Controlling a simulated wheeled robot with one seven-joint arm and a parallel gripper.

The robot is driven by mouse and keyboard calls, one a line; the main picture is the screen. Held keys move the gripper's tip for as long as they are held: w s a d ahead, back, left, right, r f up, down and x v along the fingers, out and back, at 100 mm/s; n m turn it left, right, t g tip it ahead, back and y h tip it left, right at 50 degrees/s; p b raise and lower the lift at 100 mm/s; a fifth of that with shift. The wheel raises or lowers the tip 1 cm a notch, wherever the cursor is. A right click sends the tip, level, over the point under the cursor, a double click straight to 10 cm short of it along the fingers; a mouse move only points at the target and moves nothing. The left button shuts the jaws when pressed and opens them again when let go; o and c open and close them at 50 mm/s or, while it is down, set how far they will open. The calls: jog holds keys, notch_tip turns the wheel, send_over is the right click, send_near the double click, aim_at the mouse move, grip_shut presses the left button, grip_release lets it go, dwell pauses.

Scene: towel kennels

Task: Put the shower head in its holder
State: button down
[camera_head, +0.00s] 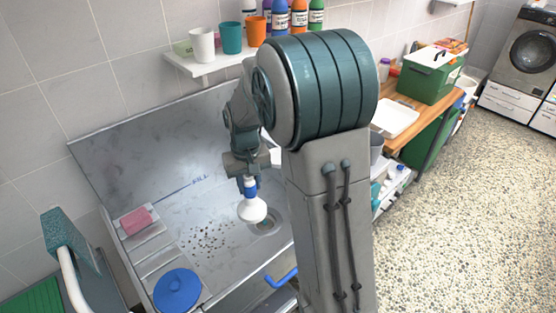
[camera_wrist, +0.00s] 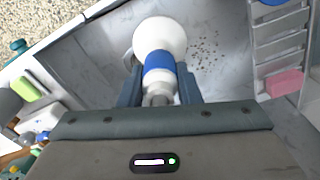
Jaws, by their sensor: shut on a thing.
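The shower head (camera_head: 252,209) is white with a broad round face and a blue collar. My gripper (camera_head: 248,180) is shut on it near the blue collar and holds it above the basin of the metal tub (camera_head: 190,210), over the drain area. In the wrist view the shower head (camera_wrist: 160,38) lies between my two fingers (camera_wrist: 160,88), its white face pointing away from the wrist. I cannot make out its holder in either view.
A pink sponge (camera_head: 135,221) and a blue round lid or bowl (camera_head: 177,290) are at the tub's left side. A wall shelf (camera_head: 200,67) with cups and bottles is above. A wooden table (camera_head: 425,112) with a green box (camera_head: 430,75) stands right. Dark specks lie in the basin.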

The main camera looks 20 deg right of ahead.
notch_tip(320, 180, up, 8)
jog(key=w+d, duration=0.7)
jog(key=w, duration=0.3)
jog(key=shift+w, duration=0.15)
dwell(0.4)
jog(key=w+d, duration=0.6)
jog(key=w, duration=0.4)
jog(key=shift+w+d, duration=0.2)
jog(key=shift+d, duration=0.2)
